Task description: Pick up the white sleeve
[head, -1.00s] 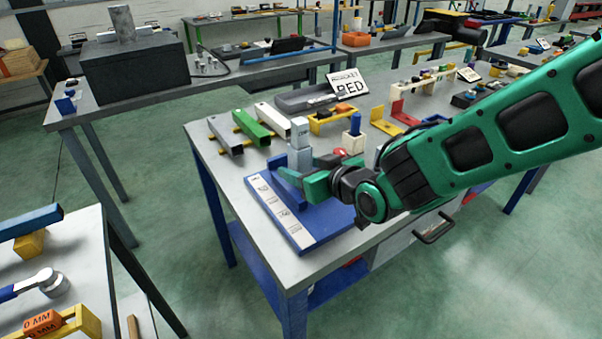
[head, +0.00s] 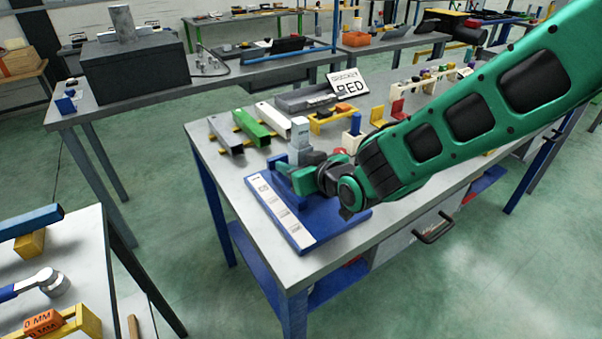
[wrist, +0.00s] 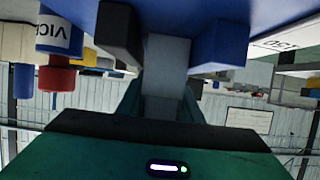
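A pale grey-white upright block (head: 299,143), which I take to be the white sleeve, stands at the back of a blue board (head: 318,228) on the workbench. My gripper (head: 303,168) is close in front of it, low down, with its fingers apart and pointing at it. The gripper partly hides the block's lower part. In the wrist view the pale block (wrist: 166,65) shows in the gap between my fingers (wrist: 162,100). I cannot tell whether the fingers touch it.
Grey, green and white square bars (head: 270,120) lie behind the board. A blue and red labelled cylinder (wrist: 58,45) is at left in the wrist view. A sign (head: 347,83) and yellow parts stand farther back. The bench's front left strip is clear.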

